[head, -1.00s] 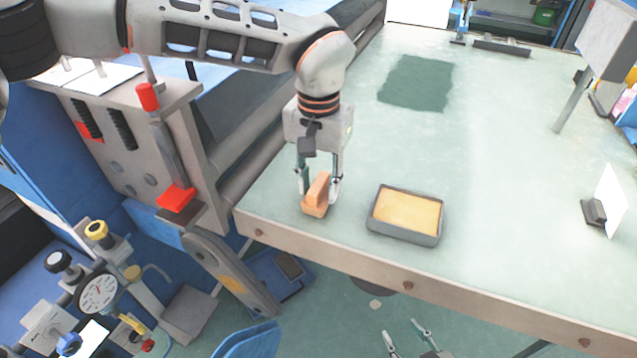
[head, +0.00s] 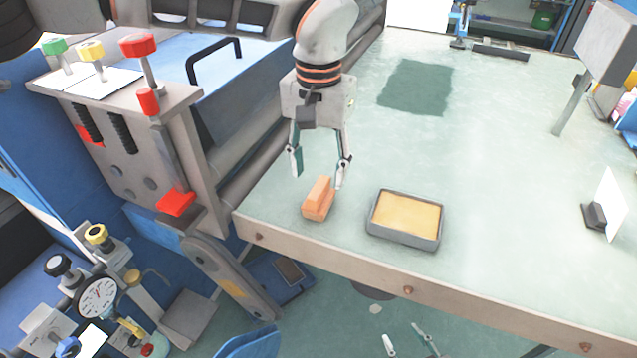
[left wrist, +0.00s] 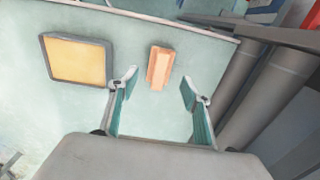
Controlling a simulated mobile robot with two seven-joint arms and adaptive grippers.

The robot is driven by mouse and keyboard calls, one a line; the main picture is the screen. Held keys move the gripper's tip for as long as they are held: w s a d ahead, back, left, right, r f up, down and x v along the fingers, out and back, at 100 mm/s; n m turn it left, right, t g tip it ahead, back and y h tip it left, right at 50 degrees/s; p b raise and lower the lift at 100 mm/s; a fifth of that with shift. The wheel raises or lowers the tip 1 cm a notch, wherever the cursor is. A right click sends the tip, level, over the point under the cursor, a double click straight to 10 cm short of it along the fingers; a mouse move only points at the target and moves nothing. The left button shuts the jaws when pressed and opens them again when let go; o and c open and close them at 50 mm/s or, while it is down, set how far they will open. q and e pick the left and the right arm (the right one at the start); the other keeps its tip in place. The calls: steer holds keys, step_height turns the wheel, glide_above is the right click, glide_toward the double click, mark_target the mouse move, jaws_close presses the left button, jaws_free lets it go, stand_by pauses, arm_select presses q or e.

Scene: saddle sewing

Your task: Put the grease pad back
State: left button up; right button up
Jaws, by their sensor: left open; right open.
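An orange-brown block (head: 318,199) with a narrower raised top, which looks like the grease pad, rests on the table near its front left corner. A dark grey tray with a yellow filling (head: 406,242) stands just right of it, apart from it. My left gripper (head: 317,174) is open and empty, raised above and slightly behind the block. In the left wrist view the block (left wrist: 159,68) shows ahead of the open fingertips (left wrist: 158,82), with the tray (left wrist: 44,62) to its left. My right gripper (head: 408,337) shows at the bottom edge, open and empty, below the table's front edge.
A machine with rollers and red knobs (head: 138,46) stands close along the table's left side. A darker green patch (head: 417,87) lies farther back on the table (head: 500,180). A small stand with a white card (head: 608,200) is at the right. The table's middle is clear.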

mark_target(319, 188)
arm_select(q)
step_height(319, 188, up, 7)
stand_by(0.3)
steer(key=shift+f, duration=0.2)
